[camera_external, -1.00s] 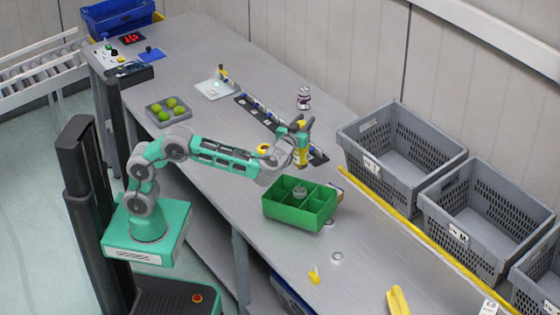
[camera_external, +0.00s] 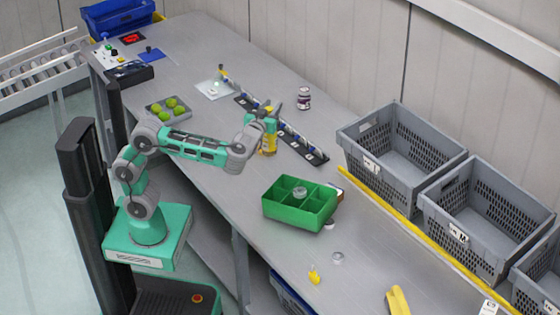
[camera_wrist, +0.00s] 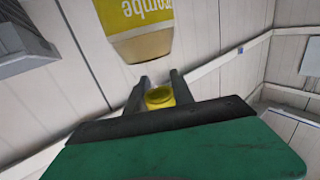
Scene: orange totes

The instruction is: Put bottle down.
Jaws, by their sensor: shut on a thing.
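A yellow bottle (camera_external: 269,142) is in my gripper (camera_external: 265,118) in the external view, roughly upright over the table left of the black rail. My gripper is shut on its upper part. I cannot tell whether its base touches the table. In the wrist view, a yellow labelled surface with printed letters (camera_wrist: 148,20) shows above the fingers, and a round yellow part (camera_wrist: 159,97) shows between the fingers (camera_wrist: 159,90).
A green divided box (camera_external: 300,210) with a round grey item stands nearer the camera. The black rail (camera_external: 305,147) lies right of the bottle. A dark jar (camera_external: 304,98) stands behind, and a tray of green fruit (camera_external: 168,109) is left. Bare table lies left of the bottle.

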